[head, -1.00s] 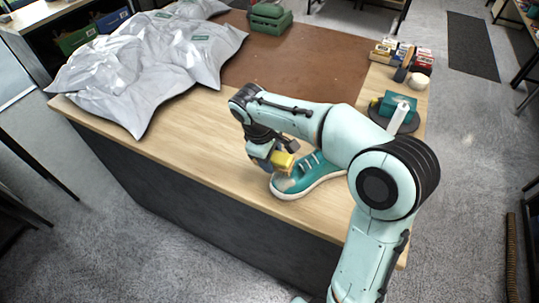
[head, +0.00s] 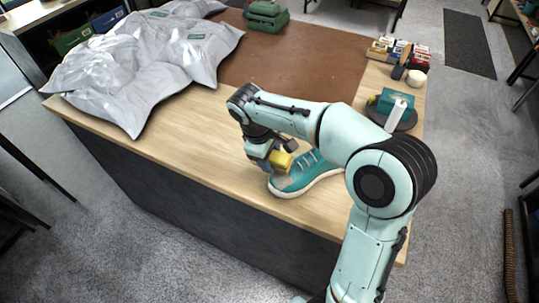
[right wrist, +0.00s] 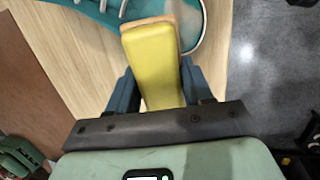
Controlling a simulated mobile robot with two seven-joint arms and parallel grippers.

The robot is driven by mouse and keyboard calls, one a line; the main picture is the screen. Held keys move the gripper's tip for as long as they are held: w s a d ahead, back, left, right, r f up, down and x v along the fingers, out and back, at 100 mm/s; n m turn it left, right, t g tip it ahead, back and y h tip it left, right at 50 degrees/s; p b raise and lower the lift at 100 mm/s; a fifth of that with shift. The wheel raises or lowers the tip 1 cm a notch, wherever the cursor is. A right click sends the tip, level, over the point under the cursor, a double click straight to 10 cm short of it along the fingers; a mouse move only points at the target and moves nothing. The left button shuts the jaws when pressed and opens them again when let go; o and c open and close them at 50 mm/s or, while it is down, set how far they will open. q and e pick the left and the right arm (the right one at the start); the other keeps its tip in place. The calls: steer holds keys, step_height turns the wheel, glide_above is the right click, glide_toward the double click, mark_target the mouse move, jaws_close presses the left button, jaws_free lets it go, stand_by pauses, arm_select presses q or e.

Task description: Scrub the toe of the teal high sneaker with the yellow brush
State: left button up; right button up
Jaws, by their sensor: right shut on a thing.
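The teal high sneaker (head: 308,172) lies on the wooden table near its front edge, toe toward the lower left, with white laces and a white sole. In the right wrist view part of the sneaker (right wrist: 98,8) shows at the top. My right gripper (head: 268,157) is shut on the yellow brush (head: 281,160) just above the toe. In the right wrist view the yellow brush (right wrist: 154,70) sits between the fingers, its far end over the toe; whether the bristles touch is hidden. My left gripper is not in view.
Grey plastic bags (head: 140,65) cover the table's left part. Small boxes (head: 398,50) and a dark round stand (head: 398,115) with a teal item are at the right. Bare wood lies left of the sneaker.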

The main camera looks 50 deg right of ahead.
mark_target(276, 168)
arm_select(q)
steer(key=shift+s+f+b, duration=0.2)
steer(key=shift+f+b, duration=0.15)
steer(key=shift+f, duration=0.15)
arm_select(e)
steer(key=shift+d+f, duration=0.15)
steer(key=shift+f, duration=0.55)
steer(key=shift+s, duration=0.1)
steer(key=shift+s+a+r+b, duration=0.1)
steer(key=shift+s+a+b, duration=0.3)
steer(key=shift+s, duration=0.4)
steer(key=shift+s+a+b, duration=0.25)
steer(key=shift+s+a, duration=0.1)
steer(key=shift+s, duration=0.4)
steer(key=shift+s+a+b, duration=0.25)
steer(key=shift+s+a, duration=0.05)
steer(key=shift+s, duration=0.4)
steer(key=shift+s+a+b, duration=0.2)
steer(key=shift+s+a, duration=0.1)
steer(key=shift+s, duration=0.35)
steer(key=shift+s+a+b, duration=0.25)
steer(key=shift+s+a, duration=0.05)
steer(key=shift+s, duration=0.4)
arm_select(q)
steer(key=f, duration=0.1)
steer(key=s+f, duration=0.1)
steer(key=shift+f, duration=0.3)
arm_select(e)
steer(key=shift+r, duration=0.1)
